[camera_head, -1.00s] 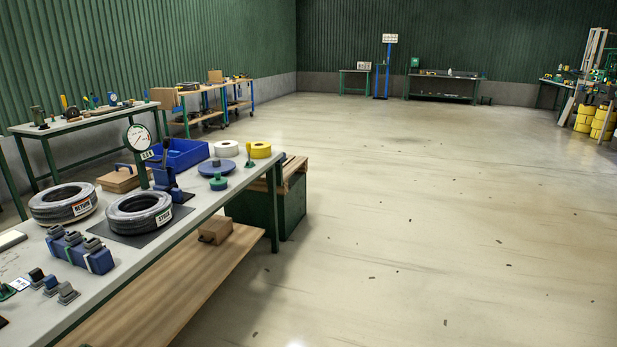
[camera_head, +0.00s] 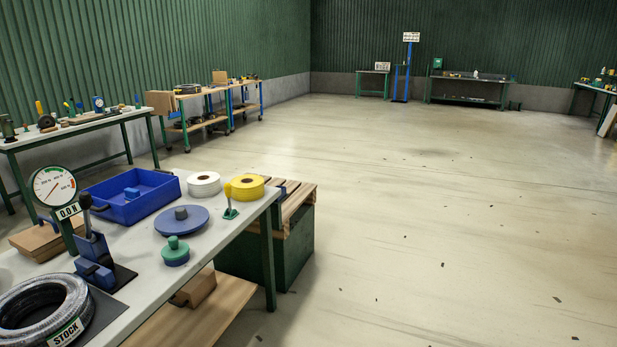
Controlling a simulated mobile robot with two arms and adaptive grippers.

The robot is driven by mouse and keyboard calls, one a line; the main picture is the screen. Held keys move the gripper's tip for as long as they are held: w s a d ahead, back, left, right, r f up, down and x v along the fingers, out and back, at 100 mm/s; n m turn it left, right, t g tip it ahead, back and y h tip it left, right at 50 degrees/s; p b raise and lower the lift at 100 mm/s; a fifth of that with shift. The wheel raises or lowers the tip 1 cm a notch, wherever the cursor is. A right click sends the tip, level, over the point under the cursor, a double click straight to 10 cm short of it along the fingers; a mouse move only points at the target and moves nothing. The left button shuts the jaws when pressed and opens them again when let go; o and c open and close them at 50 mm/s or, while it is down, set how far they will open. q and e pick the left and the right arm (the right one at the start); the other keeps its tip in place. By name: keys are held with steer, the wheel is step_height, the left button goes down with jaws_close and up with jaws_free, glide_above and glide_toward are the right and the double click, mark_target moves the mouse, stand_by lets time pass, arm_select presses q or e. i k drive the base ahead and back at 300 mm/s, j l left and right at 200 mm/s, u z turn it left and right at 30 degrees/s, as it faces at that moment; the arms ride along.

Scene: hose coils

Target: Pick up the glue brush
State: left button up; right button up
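No thing in view is surely a glue brush. A green knobbed pot (camera_head: 175,253) stands nearer, beside a blue round disc with a dark knob (camera_head: 181,221). Neither of my grippers is in view.
The bench also holds a blue bin (camera_head: 130,205), a white roll (camera_head: 204,184), a dial gauge (camera_head: 54,187) and a hose coil marked STOCK (camera_head: 42,310). A green crate with wooden slats (camera_head: 290,250) stands at its far end.

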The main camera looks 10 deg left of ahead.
mark_target(131, 194)
steer(key=i+u, duration=0.25)
steer(key=i, duration=0.15)
steer(key=i+l+u, duration=0.25)
steer(key=i, duration=0.15)
steer(key=i+l+u, duration=0.2)
steer(key=i, duration=0.2)
steer(key=j, duration=0.1)
